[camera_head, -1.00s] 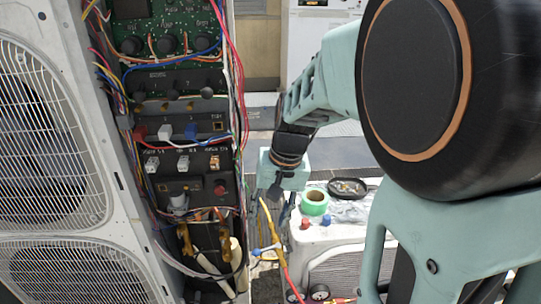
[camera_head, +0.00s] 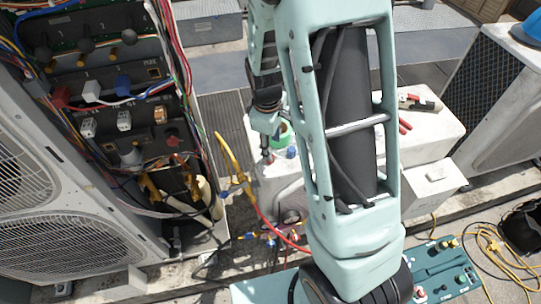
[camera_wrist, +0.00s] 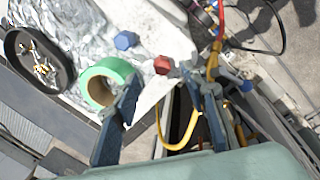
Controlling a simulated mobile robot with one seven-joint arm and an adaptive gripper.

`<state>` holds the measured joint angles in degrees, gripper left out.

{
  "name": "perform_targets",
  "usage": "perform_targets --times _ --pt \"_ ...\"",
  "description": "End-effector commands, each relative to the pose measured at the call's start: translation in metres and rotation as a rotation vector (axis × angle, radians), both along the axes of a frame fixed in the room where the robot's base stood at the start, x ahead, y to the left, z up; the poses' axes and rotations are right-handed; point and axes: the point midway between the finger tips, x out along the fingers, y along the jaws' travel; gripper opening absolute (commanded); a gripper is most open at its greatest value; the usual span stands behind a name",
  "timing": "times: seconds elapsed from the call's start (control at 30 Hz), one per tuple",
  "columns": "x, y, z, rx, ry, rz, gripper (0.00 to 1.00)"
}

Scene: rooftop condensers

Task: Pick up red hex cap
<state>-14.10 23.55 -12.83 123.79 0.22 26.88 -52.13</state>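The red hex cap (camera_wrist: 162,65) lies on the white unit's top (camera_wrist: 172,36) near its edge. In the wrist view it shows just beyond the gap between my fingertips. My gripper (camera_wrist: 165,82) is open and empty, with one dark finger on each side. In the head view my gripper (camera_head: 267,146) points down over the left end of the white unit, and the red cap (camera_head: 268,158) shows small at its tips. A blue hex cap (camera_wrist: 125,40) and a green tape roll (camera_wrist: 105,83) lie close by, the roll near my left finger.
A black round dish (camera_wrist: 38,60) of small parts stands on silver foil (camera_wrist: 75,35). A yellow hose (camera_wrist: 182,135) and other hoses run close to my right finger. An open electrical cabinet (camera_head: 120,110) stands left; red-handled pliers (camera_head: 405,124) lie right.

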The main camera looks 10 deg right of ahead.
Motion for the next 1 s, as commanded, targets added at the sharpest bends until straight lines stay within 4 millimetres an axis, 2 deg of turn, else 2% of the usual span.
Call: perform_targets --times 0.23,0.6,0.87,1.0 --pt "0.001 -0.001 -0.015 0.000 0.001 -0.001 0.40" --pt "0.005 -0.002 -0.057 0.000 0.001 -0.001 0.40" --pt "0.006 -0.002 -0.059 0.000 -0.002 -0.002 0.40" --pt "0.006 -0.002 -0.059 0.000 -0.002 -0.002 0.28"
